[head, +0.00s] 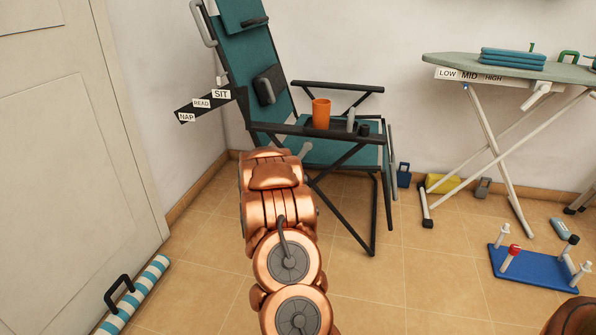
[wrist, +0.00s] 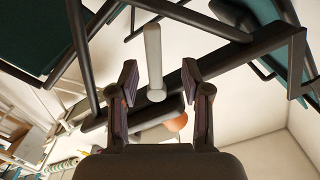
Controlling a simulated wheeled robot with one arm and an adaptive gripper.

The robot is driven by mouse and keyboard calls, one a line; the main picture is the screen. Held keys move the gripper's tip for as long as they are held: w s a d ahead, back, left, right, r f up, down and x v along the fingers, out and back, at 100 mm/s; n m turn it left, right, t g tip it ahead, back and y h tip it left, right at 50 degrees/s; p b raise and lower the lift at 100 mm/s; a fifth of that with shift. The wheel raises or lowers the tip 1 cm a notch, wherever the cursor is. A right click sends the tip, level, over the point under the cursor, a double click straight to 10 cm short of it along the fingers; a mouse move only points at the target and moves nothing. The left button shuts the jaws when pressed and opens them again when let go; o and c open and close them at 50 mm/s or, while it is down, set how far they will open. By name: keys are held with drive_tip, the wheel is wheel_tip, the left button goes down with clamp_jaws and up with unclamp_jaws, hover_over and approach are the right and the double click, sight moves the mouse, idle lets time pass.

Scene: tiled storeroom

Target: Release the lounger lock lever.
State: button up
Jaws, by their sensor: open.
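The lounger (head: 245,60) is a teal reclining chair with a black frame, at the centre left of the head view. A pale grey lever (head: 305,150) shows below its near armrest (head: 330,133), just past my copper arm. In the wrist view the lever (wrist: 153,50) is a pale rod with a rounded end, between the two fingers of my gripper (wrist: 158,70). The gripper is open, with a visible gap on each side of the rod, so it is not clamped. My arm hides the gripper in the head view.
An orange cup (head: 321,113) and small grey items sit on the near armrest. A black plate with SIT, READ and NAP labels (head: 203,103) is on the lounger's left. An ironing board (head: 510,68) stands right; a blue pegged board (head: 535,268) lies on the floor.

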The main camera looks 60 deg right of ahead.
sight(302, 155)
drive_tip(key=shift+s+b+x, duration=0.2)
drive_tip(key=shift+b+x, duration=0.5)
drive_tip(key=shift+x, duration=1.3)
drive_tip(key=shift+s+b+x, duration=0.15)
drive_tip(key=shift+b+x, duration=0.55)
drive_tip(key=shift+x, duration=1.35)
drive_tip(key=shift+d+f, duration=0.1)
drive_tip(key=shift+f, duration=0.1)
clamp_jaws()
